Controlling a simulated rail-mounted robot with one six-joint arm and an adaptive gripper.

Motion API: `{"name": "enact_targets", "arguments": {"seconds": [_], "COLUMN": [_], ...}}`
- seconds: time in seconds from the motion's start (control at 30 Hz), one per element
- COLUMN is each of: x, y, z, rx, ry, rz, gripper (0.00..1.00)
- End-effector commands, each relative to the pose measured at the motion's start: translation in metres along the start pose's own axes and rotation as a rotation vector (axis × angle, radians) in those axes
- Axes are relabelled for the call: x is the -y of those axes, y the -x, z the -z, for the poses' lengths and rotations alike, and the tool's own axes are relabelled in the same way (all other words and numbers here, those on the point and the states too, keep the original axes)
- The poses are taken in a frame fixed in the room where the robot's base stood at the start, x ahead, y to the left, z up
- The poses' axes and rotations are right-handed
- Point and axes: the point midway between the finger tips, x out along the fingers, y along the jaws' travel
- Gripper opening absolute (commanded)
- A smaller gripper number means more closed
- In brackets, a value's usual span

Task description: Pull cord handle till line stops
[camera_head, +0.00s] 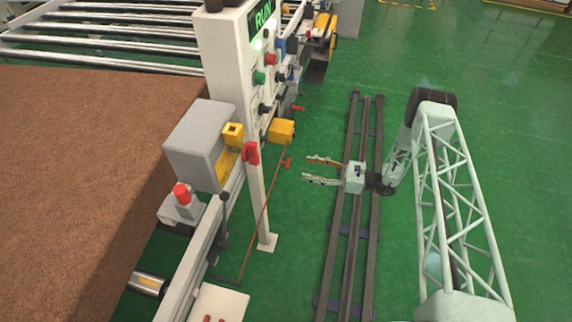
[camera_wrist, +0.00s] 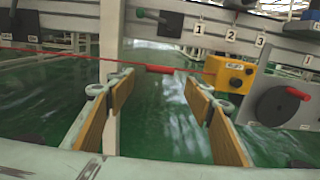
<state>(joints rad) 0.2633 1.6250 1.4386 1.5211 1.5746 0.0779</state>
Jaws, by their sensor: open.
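A thin red cord (camera_head: 265,205) runs from a yellow box (camera_head: 282,131) on the post side down toward the conveyor's lower frame. A small red handle (camera_head: 287,163) hangs on it. In the wrist view the red handle (camera_wrist: 160,69) lies across the gap just beyond my fingertips, and the yellow box (camera_wrist: 230,73) is to its right. My gripper (camera_head: 307,170) is open and empty, its two fingers pointing left toward the handle with a short gap. The fingers show in the wrist view (camera_wrist: 156,82) with wooden-coloured pads. A lit green RUN display (camera_head: 263,14) tops the control panel.
The white control panel (camera_head: 232,60) carries coloured buttons and switches. A grey box (camera_head: 200,145) and a red button (camera_head: 181,193) stand beside the brown mattress (camera_head: 80,170). A white post (camera_head: 257,200) stands close to the cord. Green floor around the rails (camera_head: 350,250) is clear.

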Motion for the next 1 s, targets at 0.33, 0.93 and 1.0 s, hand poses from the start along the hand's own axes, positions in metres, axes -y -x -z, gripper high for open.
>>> {"name": "enact_targets", "arguments": {"seconds": [0.33,0.93,1.0], "x": [-0.001,-0.001,-0.001], "y": [-0.041,-0.102,-0.106], "z": [0.0,0.0,0.0], "rx": [0.0,0.0,0.0], "ry": [0.0,0.001,0.001], "rz": [-0.003,-0.001,-0.001], "gripper": [0.48,0.48,0.48]}}
